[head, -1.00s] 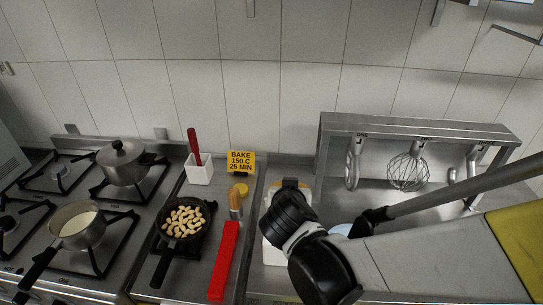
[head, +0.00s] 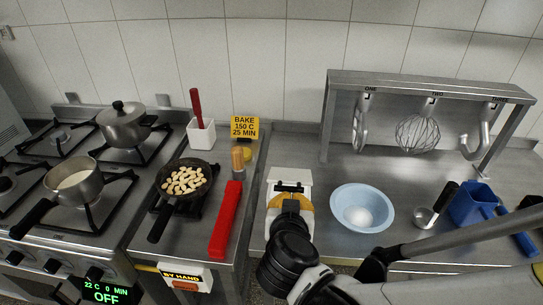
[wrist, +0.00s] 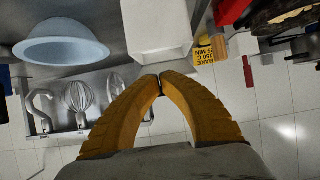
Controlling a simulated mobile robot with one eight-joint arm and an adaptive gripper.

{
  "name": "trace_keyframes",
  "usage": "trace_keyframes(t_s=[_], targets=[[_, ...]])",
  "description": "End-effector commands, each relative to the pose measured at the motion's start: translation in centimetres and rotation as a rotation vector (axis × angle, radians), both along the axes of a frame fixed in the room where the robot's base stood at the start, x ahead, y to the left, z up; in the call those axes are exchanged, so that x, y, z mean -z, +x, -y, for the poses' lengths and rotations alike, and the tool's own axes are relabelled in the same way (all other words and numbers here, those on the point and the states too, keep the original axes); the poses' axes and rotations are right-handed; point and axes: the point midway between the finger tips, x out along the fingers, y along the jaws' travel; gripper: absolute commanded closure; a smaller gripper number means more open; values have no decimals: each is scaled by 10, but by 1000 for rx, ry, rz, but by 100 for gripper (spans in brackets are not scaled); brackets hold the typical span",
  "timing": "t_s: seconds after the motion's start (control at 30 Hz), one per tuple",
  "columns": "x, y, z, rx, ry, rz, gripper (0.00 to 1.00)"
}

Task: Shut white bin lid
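A white bin (head: 277,175) stands on the steel counter, right of the red-handled tool. Its lower part is hidden behind my gripper, and I cannot tell how its lid stands. My gripper (head: 290,192) has yellow-orange fingers and is over or against the bin's near side in the head view. In the wrist view a white box-like shape (wrist: 158,28), seemingly the bin, lies just beyond my fingertips. There the curved fingers of my gripper (wrist: 160,82) meet at their tips with nothing visible between them. I cannot tell whether they touch the bin.
A utensil rack (head: 430,86) stands behind.

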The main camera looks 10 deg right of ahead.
Motion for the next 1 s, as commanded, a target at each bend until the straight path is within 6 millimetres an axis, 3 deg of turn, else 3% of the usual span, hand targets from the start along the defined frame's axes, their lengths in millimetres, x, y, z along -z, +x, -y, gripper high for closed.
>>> trace_keyframes(t_s=[0.03,0.13,1.0], targets=[[11,-1,-1,0,0,0,100],[20,-2,-1,0,-1,0,100],[20,-3,-1,0,-1,0,100]])
